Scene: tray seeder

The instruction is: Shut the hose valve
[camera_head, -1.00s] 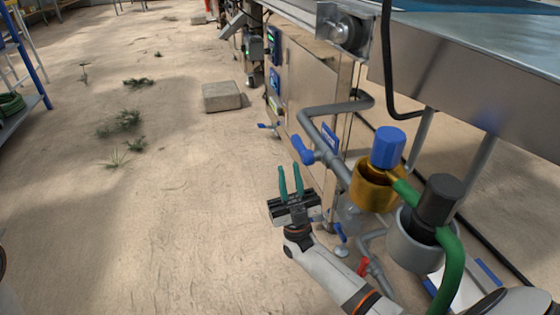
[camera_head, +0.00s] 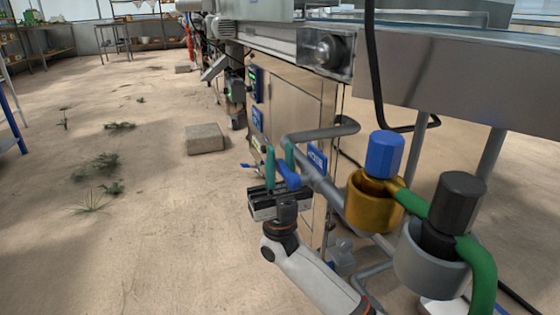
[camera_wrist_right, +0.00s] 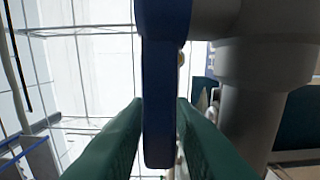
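The blue valve lever (camera_head: 290,177) sits on the grey pipe (camera_head: 323,187) beside the machine cabinet. My right gripper (camera_head: 279,167) is raised at the lever, with its two green fingers upright and apart. In the right wrist view the blue lever (camera_wrist_right: 158,100) hangs between the green fingers (camera_wrist_right: 159,120). The fingers are very close to its sides, but I cannot tell whether they touch it. The far finger partly overlaps the lever in the head view. My left gripper is not in view.
A brass cup with a blue cap (camera_head: 385,155) and a grey cup with a black cap (camera_head: 455,205) stand right of the pipe. A green hose (camera_head: 480,270) runs from them. A concrete block (camera_head: 205,138) lies on the floor. Open floor stretches to the left.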

